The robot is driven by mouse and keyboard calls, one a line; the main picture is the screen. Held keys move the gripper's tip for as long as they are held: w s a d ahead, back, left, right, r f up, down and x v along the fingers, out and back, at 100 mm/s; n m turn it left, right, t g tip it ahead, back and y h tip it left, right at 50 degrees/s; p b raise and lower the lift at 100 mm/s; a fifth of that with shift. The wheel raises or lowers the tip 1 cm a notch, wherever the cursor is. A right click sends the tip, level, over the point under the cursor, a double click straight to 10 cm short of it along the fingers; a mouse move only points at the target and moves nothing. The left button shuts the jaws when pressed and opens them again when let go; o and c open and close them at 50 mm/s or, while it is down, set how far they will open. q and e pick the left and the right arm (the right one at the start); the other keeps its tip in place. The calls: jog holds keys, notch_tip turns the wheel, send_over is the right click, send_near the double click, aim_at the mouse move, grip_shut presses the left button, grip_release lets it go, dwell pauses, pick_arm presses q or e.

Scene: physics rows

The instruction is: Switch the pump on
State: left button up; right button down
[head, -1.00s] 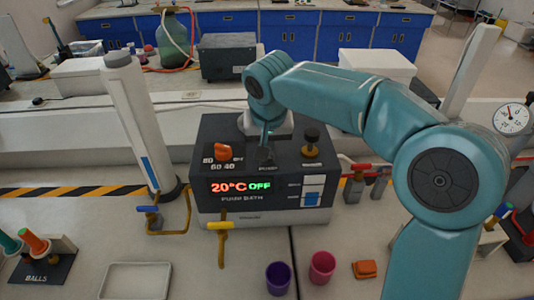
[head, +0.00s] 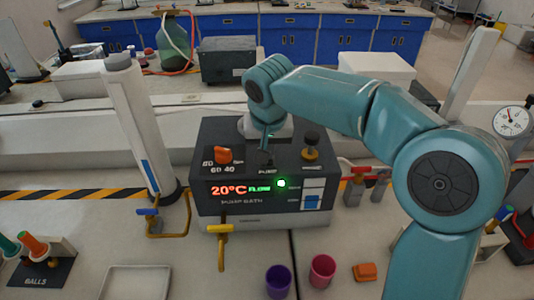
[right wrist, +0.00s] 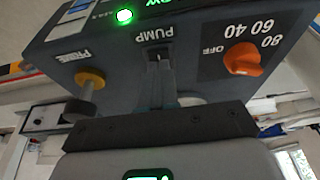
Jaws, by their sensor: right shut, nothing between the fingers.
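The dark grey pump bath (head: 262,222) stands on the bench, its display reading 20°C and FLOW in green. A green lamp (head: 282,183) is lit beside the word; it also shows in the right wrist view (right wrist: 124,15). The pump switch (right wrist: 158,56), labelled PUMP, sits on the top between the orange knob (head: 223,155) and the prime plunger (head: 311,142). My right gripper (head: 267,155) is shut and empty, its fingertips at the pump switch; it also shows in the right wrist view (right wrist: 158,70). Whether they touch it is unclear. My left gripper is not in view.
A purple cup (head: 278,280), a pink cup (head: 322,270) and an orange block (head: 364,271) stand in front of the bath. A white tray (head: 136,282) lies front left. A yellow tap (head: 222,242) juts from the bath's front left.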

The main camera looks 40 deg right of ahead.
notch_tip(320, 180, up, 6)
jog(key=p, duration=0.4)
jog(key=shift+p, duration=0.35)
dwell(0.4)
